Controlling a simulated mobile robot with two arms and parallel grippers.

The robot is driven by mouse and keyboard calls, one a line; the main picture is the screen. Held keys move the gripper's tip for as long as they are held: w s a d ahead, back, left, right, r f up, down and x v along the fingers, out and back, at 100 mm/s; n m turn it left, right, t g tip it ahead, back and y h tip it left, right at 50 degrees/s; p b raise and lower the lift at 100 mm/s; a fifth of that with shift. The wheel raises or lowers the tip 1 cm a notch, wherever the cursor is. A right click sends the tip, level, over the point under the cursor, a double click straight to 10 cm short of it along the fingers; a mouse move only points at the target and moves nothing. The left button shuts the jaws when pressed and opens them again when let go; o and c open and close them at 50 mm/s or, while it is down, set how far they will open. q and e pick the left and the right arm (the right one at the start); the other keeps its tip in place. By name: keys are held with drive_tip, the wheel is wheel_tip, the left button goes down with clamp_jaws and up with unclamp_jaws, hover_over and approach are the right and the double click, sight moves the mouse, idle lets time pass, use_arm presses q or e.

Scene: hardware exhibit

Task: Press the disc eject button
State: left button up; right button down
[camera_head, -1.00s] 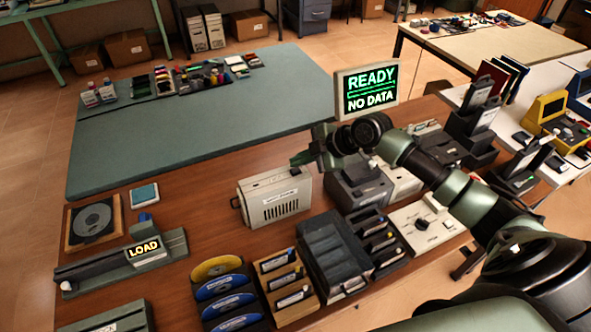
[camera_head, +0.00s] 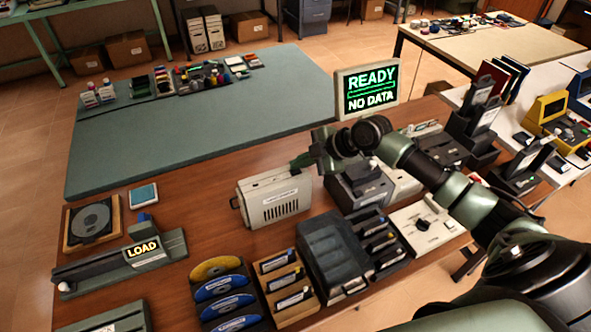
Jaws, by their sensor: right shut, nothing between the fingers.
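A cream, box-shaped unit (camera_head: 274,199) with a vented, labelled front stands on the brown wooden table, near the middle of the head view. It may be the disc drive, but I cannot make out an eject button on it. My right gripper (camera_head: 301,161) comes in from the right. Its fingers are shut and empty, at the top right back edge of this unit as seen here; I cannot tell whether they touch it. A disc (camera_head: 91,223) lies in a square wooden holder at the left. My left gripper is not in view.
A screen (camera_head: 367,91) reads "READY" and "NO DATA". A grey-green device with a "LOAD" sign (camera_head: 142,250) is at the left. Blue and yellow discs (camera_head: 222,287) stand in a rack in front. Dark cartridge boxes (camera_head: 333,253) sit to the right. The green mat (camera_head: 200,130) is largely clear.

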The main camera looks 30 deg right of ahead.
sight(299, 171)
drive_tip(key=shift+f, duration=0.15)
idle(0.3)
drive_tip(key=shift+r+p, duration=0.55)
drive_tip(key=shift+r, duration=0.25)
wheel_tip(299, 171, up, 5)
drive_tip(key=p, duration=0.4)
drive_tip(key=shift+r, duration=0.1)
idle(0.6)
